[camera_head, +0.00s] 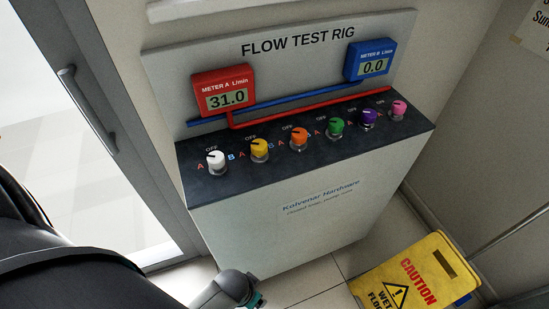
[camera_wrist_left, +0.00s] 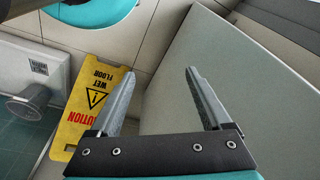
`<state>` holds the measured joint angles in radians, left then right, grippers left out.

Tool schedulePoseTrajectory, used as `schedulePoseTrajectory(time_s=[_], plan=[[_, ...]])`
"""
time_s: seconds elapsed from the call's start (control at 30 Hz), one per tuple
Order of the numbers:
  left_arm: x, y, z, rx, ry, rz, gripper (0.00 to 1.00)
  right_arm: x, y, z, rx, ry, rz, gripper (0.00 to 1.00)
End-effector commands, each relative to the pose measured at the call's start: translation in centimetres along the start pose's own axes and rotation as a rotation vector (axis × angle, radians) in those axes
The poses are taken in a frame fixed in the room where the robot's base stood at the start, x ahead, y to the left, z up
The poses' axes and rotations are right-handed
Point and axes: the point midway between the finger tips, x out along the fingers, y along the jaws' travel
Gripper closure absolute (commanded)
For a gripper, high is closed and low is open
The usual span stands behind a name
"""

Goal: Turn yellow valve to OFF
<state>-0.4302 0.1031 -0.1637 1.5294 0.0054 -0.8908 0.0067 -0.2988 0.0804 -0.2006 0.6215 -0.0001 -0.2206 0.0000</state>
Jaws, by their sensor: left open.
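The yellow valve (camera_head: 260,147) is a round knob on the dark top of the flow test rig (camera_head: 300,143), second from the left. It carries a dark pointer mark, with OFF printed behind it and A and B at its sides; its exact setting is too small to tell. Meter A (camera_head: 224,91), red, reads 31.0, and meter B (camera_head: 370,60), blue, reads 0.0. My left gripper (camera_wrist_left: 162,90) is open and empty in the left wrist view, beside a pale flat panel, with no valve between its fingers. My right gripper is not seen.
White (camera_head: 216,159), orange (camera_head: 299,138), green (camera_head: 336,127), purple (camera_head: 368,118) and pink (camera_head: 398,108) knobs share the row. A yellow wet floor sign (camera_head: 410,275) stands on the tiles at the right. A glass door (camera_head: 45,110) is at the left.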

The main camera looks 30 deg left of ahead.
Motion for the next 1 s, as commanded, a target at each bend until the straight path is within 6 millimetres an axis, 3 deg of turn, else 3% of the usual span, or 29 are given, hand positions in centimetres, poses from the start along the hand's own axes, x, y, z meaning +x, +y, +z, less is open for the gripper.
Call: schedulePoseTrajectory(time_s=[0.03,0.27,0.43,0.5,0.77,1.0], plan=[[-2.1,-0.1,-1.6,-0.005,0.017,0.000,0.19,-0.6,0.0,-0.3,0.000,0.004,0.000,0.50],[-10.5,-0.1,-7.2,-0.031,0.064,0.019,0.19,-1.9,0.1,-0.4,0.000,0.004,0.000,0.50],[-17.9,0.7,-12.4,-0.060,0.102,0.075,0.19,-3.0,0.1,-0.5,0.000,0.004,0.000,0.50],[-19.9,1.2,-14.3,-0.074,0.097,0.106,0.19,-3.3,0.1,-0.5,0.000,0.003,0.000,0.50],[-22.9,1.1,-19.5,-0.145,0.025,0.143,0.19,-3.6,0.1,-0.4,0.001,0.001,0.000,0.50],[-25.0,-2.3,-24.0,-0.289,-0.069,0.085,0.19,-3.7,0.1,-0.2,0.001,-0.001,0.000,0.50]])
